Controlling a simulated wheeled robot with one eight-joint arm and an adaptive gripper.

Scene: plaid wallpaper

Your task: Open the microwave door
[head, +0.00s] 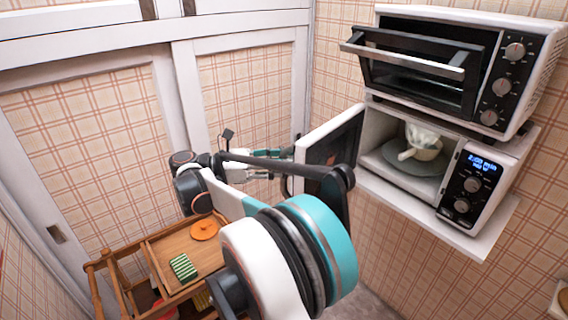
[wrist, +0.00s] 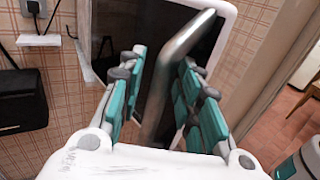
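The white microwave (head: 466,190) sits on a wall shelf at the right of the head view, with a lit display. Its door (head: 345,128) stands swung wide open, out to the left, so the cavity is exposed. My gripper (head: 278,162) is beside the door's outer face, partly hidden by my arm. In the wrist view, the grey door handle (wrist: 172,68) runs between the teal fingers of my gripper (wrist: 160,72). The fingers are apart, with gaps visible beside the handle. The dark door panel (wrist: 122,32) lies behind them.
A toaster oven (head: 490,60) with its door tilted open stands above the microwave. A wooden cart (head: 160,268) with several items stands at lower left, below my arm. White cupboard doors (head: 185,90) line the left.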

